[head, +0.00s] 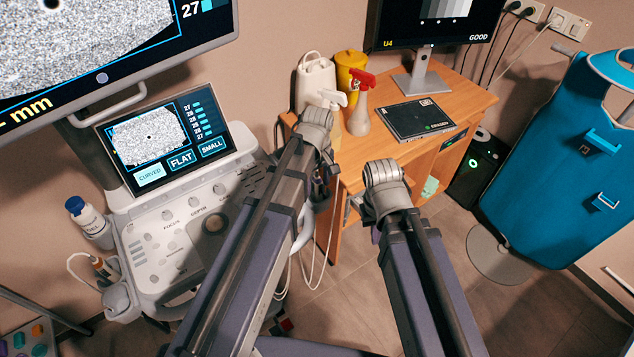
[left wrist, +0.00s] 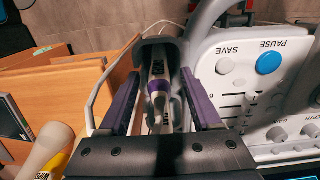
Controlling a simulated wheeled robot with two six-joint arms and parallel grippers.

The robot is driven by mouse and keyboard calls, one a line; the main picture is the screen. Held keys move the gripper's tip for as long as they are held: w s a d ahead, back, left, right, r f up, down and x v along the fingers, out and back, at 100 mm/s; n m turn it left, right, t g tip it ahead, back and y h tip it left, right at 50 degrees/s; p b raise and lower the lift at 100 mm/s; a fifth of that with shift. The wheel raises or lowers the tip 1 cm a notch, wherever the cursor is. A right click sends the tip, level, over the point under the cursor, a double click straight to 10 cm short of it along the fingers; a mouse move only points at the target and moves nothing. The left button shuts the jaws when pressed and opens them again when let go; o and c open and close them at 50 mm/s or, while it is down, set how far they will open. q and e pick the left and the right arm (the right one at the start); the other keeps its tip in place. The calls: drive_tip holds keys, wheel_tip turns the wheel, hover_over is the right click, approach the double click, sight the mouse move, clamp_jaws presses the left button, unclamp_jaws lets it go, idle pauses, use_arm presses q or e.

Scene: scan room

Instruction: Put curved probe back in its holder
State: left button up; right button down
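In the left wrist view a pale probe with a purple band (left wrist: 158,88) lies between the fingers of my left gripper (left wrist: 160,72). Gaps show on both sides of it, so the fingers are open around it, apart from it. Its far end is at a dark grey cup-like holder (left wrist: 150,43) beside the console; how deep it sits is unclear. I cannot tell whether it is the curved one. In the head view another probe with an orange band (head: 100,267) stands in a holder (head: 118,300) at the console's left. My right gripper is mostly hidden behind its arm.
The ultrasound console (head: 190,225) is at the left, its small screen (head: 160,140) showing CURVED, FLAT and SMALL buttons. A wooden desk (head: 455,105) holds bottles and a dark tablet (head: 420,119). Cables (head: 305,265) hang between console and desk. A blue apron (head: 560,170) stands right.

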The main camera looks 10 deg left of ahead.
sight(317, 172)
use_arm(q)
wheel_tip(317, 172, up, 6)
drive_tip(key=p, duration=0.4)
drive_tip(key=shift+f+p, duration=0.1)
drive_tip(key=shift+p, duration=0.3)
drive_tip(key=s+d+m, duration=0.2)
drive_tip(key=s+m, duration=0.4)
drive_tip(key=s, duration=0.1)
drive_tip(key=s+d+m+y, duration=0.1)
drive_tip(key=s+d+m, duration=0.2)
drive_tip(key=s+m, duration=0.3)
drive_tip(key=shift+s+d+m, duration=0.25)
drive_tip(key=shift+s+m, duration=0.15)
drive_tip(key=shift+s, duration=0.05)
idle(0.3)
